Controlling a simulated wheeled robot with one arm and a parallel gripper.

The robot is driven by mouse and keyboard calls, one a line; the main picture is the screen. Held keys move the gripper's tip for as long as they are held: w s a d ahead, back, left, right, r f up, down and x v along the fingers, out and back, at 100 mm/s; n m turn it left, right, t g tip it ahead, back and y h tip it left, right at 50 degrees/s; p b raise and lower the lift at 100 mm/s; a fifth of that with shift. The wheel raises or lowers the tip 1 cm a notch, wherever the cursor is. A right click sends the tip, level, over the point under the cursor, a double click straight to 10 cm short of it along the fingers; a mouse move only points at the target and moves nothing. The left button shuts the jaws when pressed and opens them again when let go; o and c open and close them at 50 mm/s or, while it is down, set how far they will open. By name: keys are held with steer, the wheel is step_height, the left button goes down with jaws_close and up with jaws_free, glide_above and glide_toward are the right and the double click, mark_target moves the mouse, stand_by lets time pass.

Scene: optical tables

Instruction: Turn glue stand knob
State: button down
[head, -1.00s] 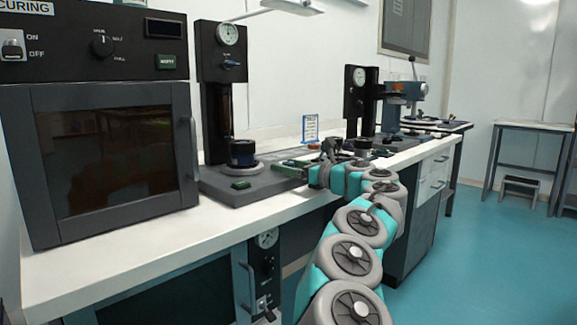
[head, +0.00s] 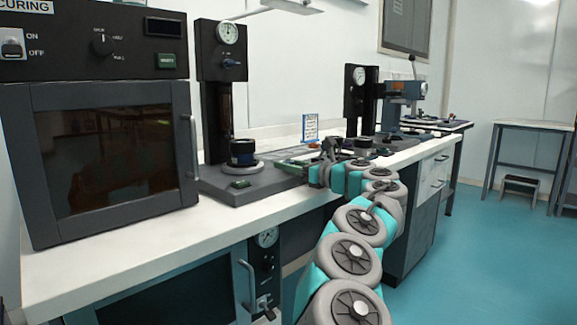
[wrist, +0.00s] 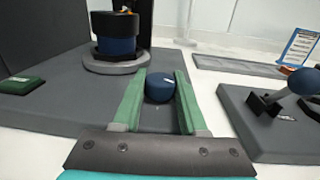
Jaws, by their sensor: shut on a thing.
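The knob (wrist: 159,88) is a small round blue knob with a pale mark, at the front right of the stand's dark grey base in the wrist view. My gripper (wrist: 160,76) has its two green fingers on either side of the knob, shut on it. The glue stand (head: 222,80) shows in the head view as a dark column with a round gauge on a grey base. A dark blue and black pot (head: 243,152) sits on its grey disc; the pot also shows in the wrist view (wrist: 115,38). In the head view the knob is hidden by my gripper (head: 290,162).
A curing oven (head: 110,150) stands left of the stand. A green button (wrist: 22,85) is on the base. Another base (wrist: 262,135) with a blue ball-ended lever (wrist: 303,82) lies right of my gripper. A small sign (head: 310,128) stands behind.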

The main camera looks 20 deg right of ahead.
steer(key=shift+f, duration=0.1)
steer(key=m+t+h+b, duration=0.1)
steer(key=h+b, duration=0.1)
steer(key=shift+a+f+m+h, duration=0.1)
steer(key=shift+a+m+h, duration=0.05)
steer(key=shift+m+h, duration=0.25)
steer(key=m+h+b, duration=0.1)
steer(key=m+h, duration=0.1)
steer(key=h, duration=0.1)
steer(key=shift+t, duration=0.3)
steer(key=shift+r+m+h, duration=0.2)
steer(key=shift+m+h, duration=0.3)
steer(key=shift+h, duration=0.3)
steer(key=shift+c, duration=2.2)
jaws_free()
